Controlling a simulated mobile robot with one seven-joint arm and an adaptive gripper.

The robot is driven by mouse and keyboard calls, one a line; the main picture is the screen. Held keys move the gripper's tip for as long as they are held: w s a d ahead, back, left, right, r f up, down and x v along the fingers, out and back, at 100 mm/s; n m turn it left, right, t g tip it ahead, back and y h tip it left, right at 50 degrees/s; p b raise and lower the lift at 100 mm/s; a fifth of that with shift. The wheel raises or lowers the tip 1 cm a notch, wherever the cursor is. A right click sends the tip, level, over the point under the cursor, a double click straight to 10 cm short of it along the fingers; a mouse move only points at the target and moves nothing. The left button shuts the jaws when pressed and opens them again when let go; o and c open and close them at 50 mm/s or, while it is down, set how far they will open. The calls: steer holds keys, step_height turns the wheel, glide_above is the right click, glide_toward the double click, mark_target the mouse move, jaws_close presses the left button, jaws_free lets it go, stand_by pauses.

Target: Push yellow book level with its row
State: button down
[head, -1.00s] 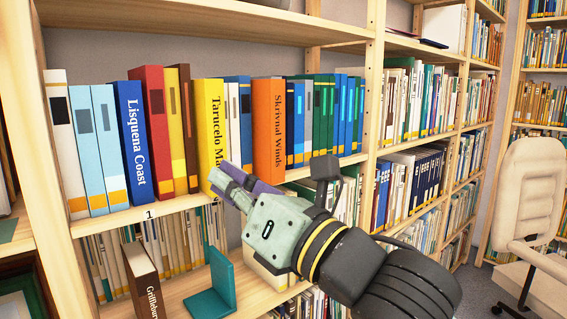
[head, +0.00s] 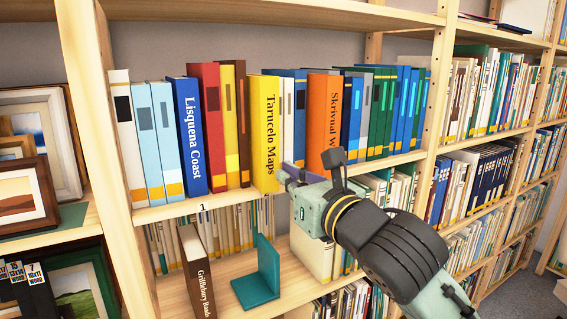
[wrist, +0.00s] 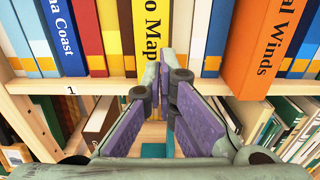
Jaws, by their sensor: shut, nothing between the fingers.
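The yellow book lettered Tarucelo Maps (head: 265,125) stands upright in the row on the upper shelf, its spine close to the shelf's front edge. It also shows in the wrist view (wrist: 148,28), its lower right part hidden by my fingers. A thinner yellow book (head: 229,85) stands further left, between red and brown books. My gripper (head: 286,172) is shut and empty, with its fingertips at the lower right of the Tarucelo Maps spine. In the wrist view the fingertips (wrist: 164,55) overlap the spine's right edge; I cannot tell whether they touch it.
Blue Lisquena Coast (head: 190,135) and orange Skrivnal Winds (head: 322,115) stand upright in the same row; the orange one stands out forward in the wrist view. Below are a teal bookend (head: 258,275) and a brown book (head: 196,270). Framed prints (head: 22,200) stand at left.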

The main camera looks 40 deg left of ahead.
mark_target(275, 169)
steer(key=shift+x, duration=0.85)
steer(key=shift+w+a, duration=0.15)
steer(key=shift+a+f, duration=0.1)
steer(key=shift+a, duration=0.2)
steer(key=b+x, duration=0.1)
steer(key=x, duration=0.3)
steer(key=shift+w+a+b, duration=0.1)
steer(key=shift+a+b, duration=0.05)
steer(key=shift+b, duration=0.2)
